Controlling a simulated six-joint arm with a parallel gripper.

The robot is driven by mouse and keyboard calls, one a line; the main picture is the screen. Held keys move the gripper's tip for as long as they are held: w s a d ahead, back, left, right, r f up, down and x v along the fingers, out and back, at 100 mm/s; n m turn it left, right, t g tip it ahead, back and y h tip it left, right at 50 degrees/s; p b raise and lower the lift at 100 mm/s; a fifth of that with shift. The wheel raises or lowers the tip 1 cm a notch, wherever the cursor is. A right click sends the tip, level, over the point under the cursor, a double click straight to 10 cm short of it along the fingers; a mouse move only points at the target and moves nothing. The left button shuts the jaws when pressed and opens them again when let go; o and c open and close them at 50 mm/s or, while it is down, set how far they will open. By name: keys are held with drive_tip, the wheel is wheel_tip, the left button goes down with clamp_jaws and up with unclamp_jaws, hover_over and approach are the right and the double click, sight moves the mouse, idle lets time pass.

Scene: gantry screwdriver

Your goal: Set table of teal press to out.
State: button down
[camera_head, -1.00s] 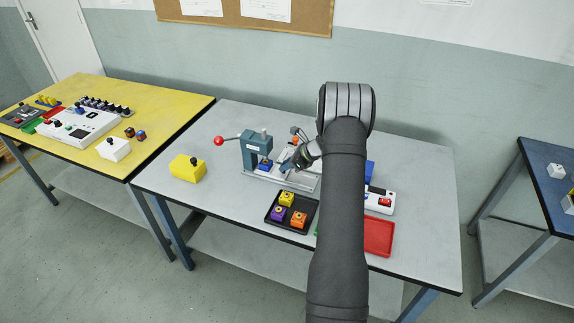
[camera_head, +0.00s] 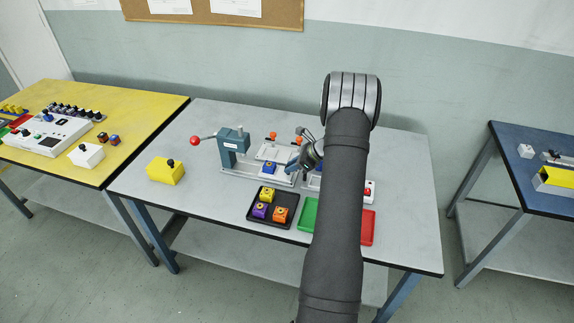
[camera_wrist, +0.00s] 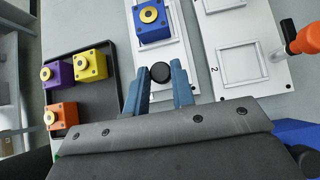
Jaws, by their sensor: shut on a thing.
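The teal press (camera_head: 233,146) stands on the grey bench, with a red-balled lever on its left. A blue block (camera_head: 270,168) sits to the right of the press body, clear of its head. In the wrist view the blue block (camera_wrist: 152,24) with a brass ring rests on the press's pale sliding table (camera_wrist: 175,58). A round black knob (camera_wrist: 160,72) is at the table's near end. My gripper (camera_wrist: 158,84) has its blue fingers on either side of this knob, shut on it. In the head view my gripper (camera_head: 294,164) is at the table's right end, partly hiding it.
A black tray (camera_head: 288,222) with yellow, purple and orange blocks lies in front of the press. A green tray (camera_head: 308,214) and a red tray (camera_head: 368,228) are to its right. A plate with orange-handled clamps (camera_wrist: 240,55) lies close beside the table. A yellow box (camera_head: 165,171) stands at left.

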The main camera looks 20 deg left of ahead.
drive_tip(key=shift+d, duration=0.3)
drive_tip(key=c, duration=1.2)
unclamp_jaws()
drive_tip(key=v, duration=1.7)
drive_tip(key=shift+d+r, duration=0.1)
drive_tip(key=shift+r, duration=0.05)
